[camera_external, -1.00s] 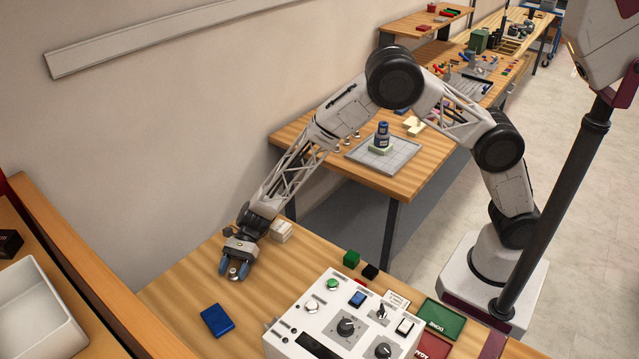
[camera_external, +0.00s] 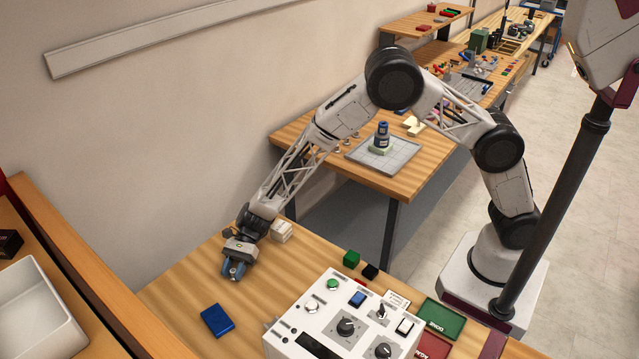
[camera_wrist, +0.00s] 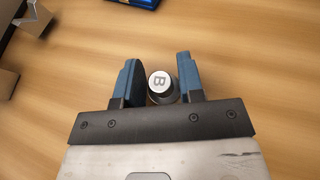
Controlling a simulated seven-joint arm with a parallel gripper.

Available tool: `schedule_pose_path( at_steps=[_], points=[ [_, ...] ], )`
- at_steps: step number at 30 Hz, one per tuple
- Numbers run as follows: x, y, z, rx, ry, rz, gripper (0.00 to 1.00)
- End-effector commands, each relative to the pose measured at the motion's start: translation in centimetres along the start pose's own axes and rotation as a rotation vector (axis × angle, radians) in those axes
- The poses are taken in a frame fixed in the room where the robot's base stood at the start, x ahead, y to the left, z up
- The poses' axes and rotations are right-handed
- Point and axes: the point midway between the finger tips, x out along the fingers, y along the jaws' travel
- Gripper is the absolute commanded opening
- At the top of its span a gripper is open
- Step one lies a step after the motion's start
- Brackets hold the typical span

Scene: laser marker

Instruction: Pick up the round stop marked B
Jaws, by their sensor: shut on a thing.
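The round stop marked B (camera_wrist: 159,82) is a small cylinder with a pale top and a black letter B, on a wider grey body. In the wrist view it sits between the two blue fingers of my gripper (camera_wrist: 157,78), which are shut on it. In the external view my gripper (camera_external: 234,270) is low over the wooden table at its left side, and the fingers mostly hide the stop there. I cannot tell whether the stop is touching the table.
A blue block (camera_external: 216,320) lies in front of my gripper. Pale blocks (camera_external: 282,231) stand just right of my wrist. A white control box (camera_external: 345,320) stands to the right, with green (camera_external: 351,258) and black (camera_external: 370,271) blocks behind it. Bare table lies between.

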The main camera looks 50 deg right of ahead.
Motion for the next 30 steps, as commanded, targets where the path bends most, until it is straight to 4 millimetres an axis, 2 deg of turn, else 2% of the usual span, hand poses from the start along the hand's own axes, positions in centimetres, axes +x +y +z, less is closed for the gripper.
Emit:
schedule_pose_path(
  at_steps=[10,12,14,23,30],
  points=[
    [0.0,0.0,0.1,0.000,0.000,0.000,0.10],
    [-0.1,0.0,0.2,0.000,0.000,0.000,0.01],
    [-0.2,0.0,0.5,0.000,0.000,0.000,0.00],
    [-1.4,0.0,3.3,-0.002,-0.001,-0.001,0.00],
    [-2.8,3.0,3.0,0.002,0.001,0.000,0.00]
  ],
)
